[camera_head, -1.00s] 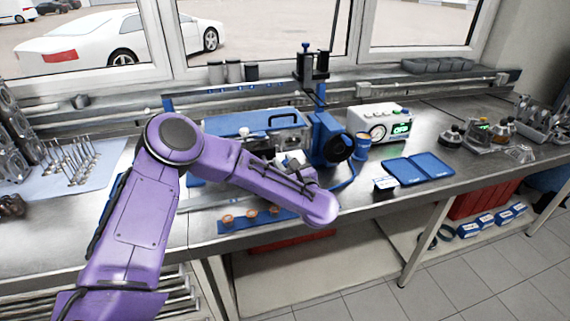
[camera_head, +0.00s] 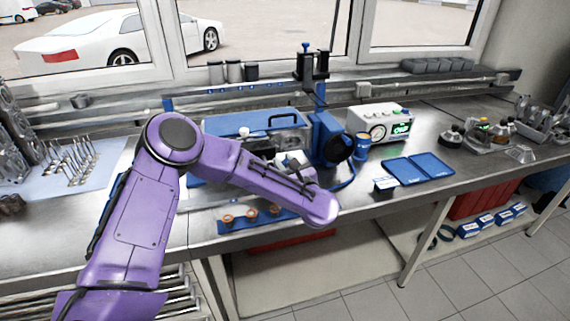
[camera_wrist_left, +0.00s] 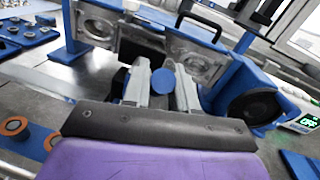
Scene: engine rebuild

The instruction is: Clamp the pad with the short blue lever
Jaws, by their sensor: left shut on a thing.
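My left gripper (camera_wrist_left: 160,88) is shut on a round-ended blue piece (camera_wrist_left: 163,84), which looks like the short blue lever. The piece sits between the two grey fingers. In the head view the left gripper (camera_head: 292,160) is small and partly hidden by my purple forearm, in front of the blue fixture (camera_head: 325,138). A dark block (camera_wrist_left: 140,52) shows behind the fingers between grey metal plates. I cannot tell whether it is the pad. The lever's lower part and pivot are hidden. My right gripper is not in view.
A black round part (camera_wrist_left: 252,108) stands on the fixture right of the fingers. A white gauge box (camera_head: 380,123) with a green display and a flat blue tray (camera_head: 418,167) are to the right. Copper-coloured rings (camera_head: 252,212) lie on a blue strip at the front edge.

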